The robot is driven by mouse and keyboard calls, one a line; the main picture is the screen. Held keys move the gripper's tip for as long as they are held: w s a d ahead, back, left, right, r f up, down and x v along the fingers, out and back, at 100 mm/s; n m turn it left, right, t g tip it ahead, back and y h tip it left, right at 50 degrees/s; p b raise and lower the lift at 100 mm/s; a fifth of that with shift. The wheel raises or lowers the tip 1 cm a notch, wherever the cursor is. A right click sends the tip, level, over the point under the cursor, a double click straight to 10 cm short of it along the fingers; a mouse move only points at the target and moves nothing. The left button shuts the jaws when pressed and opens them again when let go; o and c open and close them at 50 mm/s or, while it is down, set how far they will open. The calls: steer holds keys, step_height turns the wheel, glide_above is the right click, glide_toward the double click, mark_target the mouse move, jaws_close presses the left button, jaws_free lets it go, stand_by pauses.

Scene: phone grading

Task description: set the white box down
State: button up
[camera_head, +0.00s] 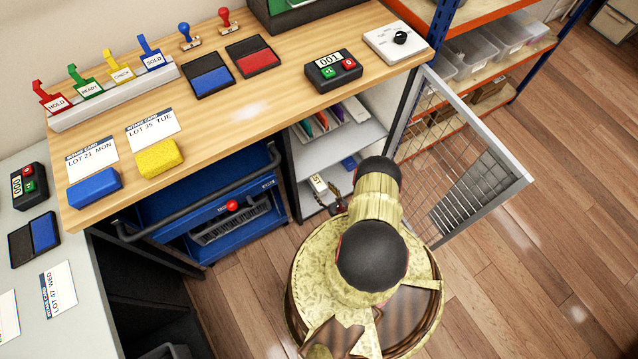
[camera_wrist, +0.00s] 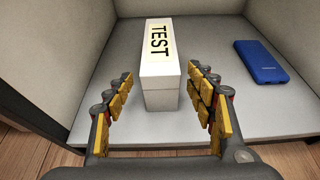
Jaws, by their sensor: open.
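A gap shows between each finger and the box. In the head view a small part of the white box (camera_head: 319,184) shows inside the open cabinet, and my gripper (camera_head: 335,203) is in front of it, mostly hidden by my arm.
A blue phone-like slab (camera_wrist: 261,61) lies to the right on the same shelf. Cabinet walls close in at the left and right. The open mesh door (camera_head: 460,165) stands right of my arm. The desk (camera_head: 250,105) with stamps and ink pads is above the cabinet.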

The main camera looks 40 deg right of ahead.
steer(key=shift+v, duration=1.3)
steer(key=shift+p, duration=0.3)
